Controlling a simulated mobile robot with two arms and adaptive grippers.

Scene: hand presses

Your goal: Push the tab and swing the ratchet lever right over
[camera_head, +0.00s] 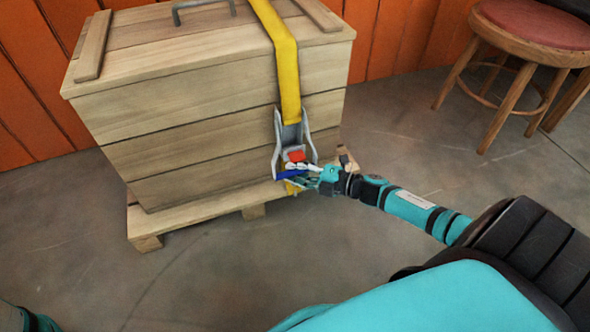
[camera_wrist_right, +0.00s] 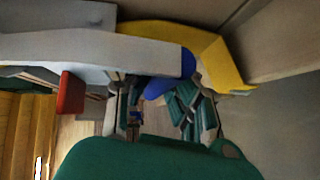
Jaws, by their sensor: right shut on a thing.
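The ratchet (camera_head: 281,157) with its grey metal frame sits on the front of the wooden crate, on the yellow strap (camera_head: 288,70). A red tab (camera_head: 296,155) shows in its middle, and in the wrist view the tab (camera_wrist_right: 71,94) is left of my fingers. The grey lever (camera_wrist_right: 95,49) crosses the wrist view and ends in a blue grip (camera_wrist_right: 170,86). The blue grip (camera_head: 289,174) is at the ratchet's lower end in the head view. My right gripper (camera_head: 308,169) is at this end; its fingers (camera_wrist_right: 160,108) are shut on the blue grip, partly hiding it. My left gripper is not visible.
The crate (camera_head: 200,110) stands on a wooden pallet (camera_head: 190,222) against an orange plank wall (camera_head: 395,40). A stool (camera_head: 525,40) with a red seat stands at the upper right. The grey floor (camera_head: 210,285) in front is clear.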

